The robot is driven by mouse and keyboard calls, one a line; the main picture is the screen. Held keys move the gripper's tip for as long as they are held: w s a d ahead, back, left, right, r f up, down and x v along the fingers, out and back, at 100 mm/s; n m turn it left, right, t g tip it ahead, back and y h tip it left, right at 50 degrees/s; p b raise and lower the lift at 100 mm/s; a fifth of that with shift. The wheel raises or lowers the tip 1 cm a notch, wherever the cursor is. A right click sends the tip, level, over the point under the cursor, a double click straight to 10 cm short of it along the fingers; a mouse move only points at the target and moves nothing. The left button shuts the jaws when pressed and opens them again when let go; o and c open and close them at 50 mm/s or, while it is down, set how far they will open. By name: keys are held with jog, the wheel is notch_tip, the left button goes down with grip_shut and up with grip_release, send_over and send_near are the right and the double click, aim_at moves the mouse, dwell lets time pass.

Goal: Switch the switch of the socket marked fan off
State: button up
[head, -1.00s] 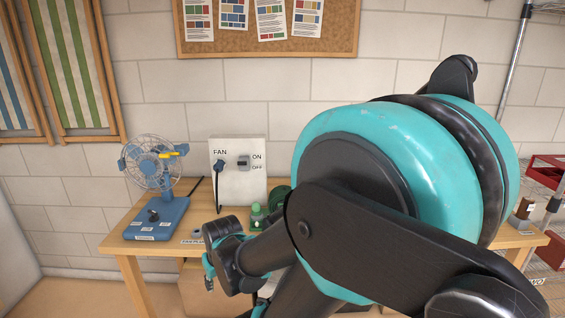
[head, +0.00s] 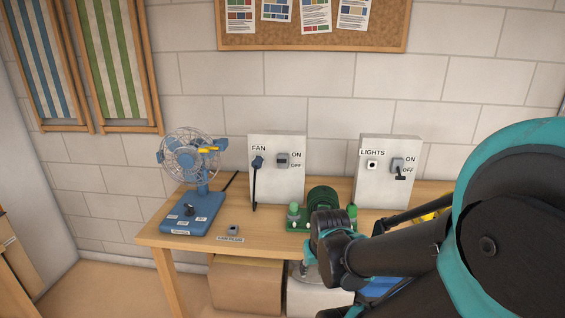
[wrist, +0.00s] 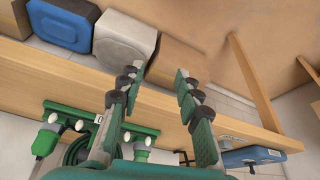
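A white socket board marked FAN (head: 290,186) stands at the back of the table against the wall. Its grey switch (head: 283,160) sits beside the ON and OFF labels; its position is too small to tell. A dark plug (head: 258,163) is at the socket under the word FAN, with a cable hanging down. In the wrist view my gripper (wrist: 157,73) is open and empty, its two fingers apart above the table's front edge. In the head view my wrist is in front of and to the right of the board, with the fingertips hard to make out.
A blue fan (head: 191,160) stands at the left of the table (head: 265,225). A green hose reel (head: 322,200) lies right of the FAN board. A second board marked LIGHTS (head: 375,185) stands farther right. Boxes (head: 245,285) stand beneath the table.

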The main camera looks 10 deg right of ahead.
jog(key=shift+c, duration=1.1)
jog(key=w+r, duration=0.4)
jog(key=w, duration=0.1)
jog(key=shift+a, duration=0.1)
grip_shut()
jog(key=w+a+r+m, duration=0.1)
jog(key=w+r, duration=0.6)
jog(key=r, duration=0.4)
jog(key=w+a+r+m+t+h, duration=0.1)
jog(key=w+a+r, duration=0.1)
jog(key=w+r, duration=0.5)
jog(key=w+a+r+m, duration=0.1)
jog(key=w+a+r, duration=0.1)
jog(key=w+r, duration=0.6)
notch_tip(320, 180, up, 7)
jog(key=shift+r+t+h, duration=0.1)
jog(key=shift+t+h, duration=0.2)
jog(key=shift+a, duration=0.1)
